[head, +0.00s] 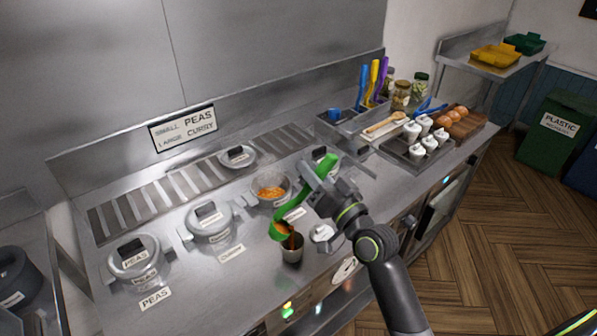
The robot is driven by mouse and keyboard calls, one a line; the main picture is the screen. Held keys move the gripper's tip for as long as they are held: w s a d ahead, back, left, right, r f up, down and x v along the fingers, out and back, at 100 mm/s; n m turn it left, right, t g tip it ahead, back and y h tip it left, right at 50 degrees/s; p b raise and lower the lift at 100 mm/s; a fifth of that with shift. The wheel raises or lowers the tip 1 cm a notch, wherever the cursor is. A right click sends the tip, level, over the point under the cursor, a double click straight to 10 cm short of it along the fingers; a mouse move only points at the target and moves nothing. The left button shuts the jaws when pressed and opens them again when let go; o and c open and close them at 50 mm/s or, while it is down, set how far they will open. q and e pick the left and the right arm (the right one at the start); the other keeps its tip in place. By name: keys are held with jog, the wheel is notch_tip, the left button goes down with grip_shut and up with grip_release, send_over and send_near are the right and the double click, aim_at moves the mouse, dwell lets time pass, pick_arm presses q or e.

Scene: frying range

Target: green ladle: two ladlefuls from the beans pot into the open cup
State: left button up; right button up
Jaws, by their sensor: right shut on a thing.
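My right gripper (318,190) is shut on the green ladle (291,209), above the counter. The ladle's bowl is tilted over the open metal cup (292,252), and orange-brown food shows at its lip, between bowl and cup. How much is in the cup I cannot tell. An open pot (270,201) with orange food inside stands just behind the ladle; the label near it is too small to read, so I cannot confirm that it is the beans pot. My left gripper is not in view.
Lidded pots (135,258) and (208,222) stand left on the steel counter (205,275). A sign (183,127) reads small peas, large curry. A rack of white-topped containers (418,150) stands right.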

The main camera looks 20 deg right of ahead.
jog(key=d+f+m+t+h+b, duration=0.2)
jog(key=d+f+m+h+b, duration=0.4)
jog(key=m, duration=0.8)
jog(key=shift+s+d+f+t+b, duration=0.2)
jog(key=shift+d+f+t+b, duration=0.2)
jog(key=shift+d+f+b, duration=1.5)
jog(key=shift+a+f+p, duration=0.35)
jog(key=shift+f+p, duration=0.1)
jog(key=shift+p, duration=0.25)
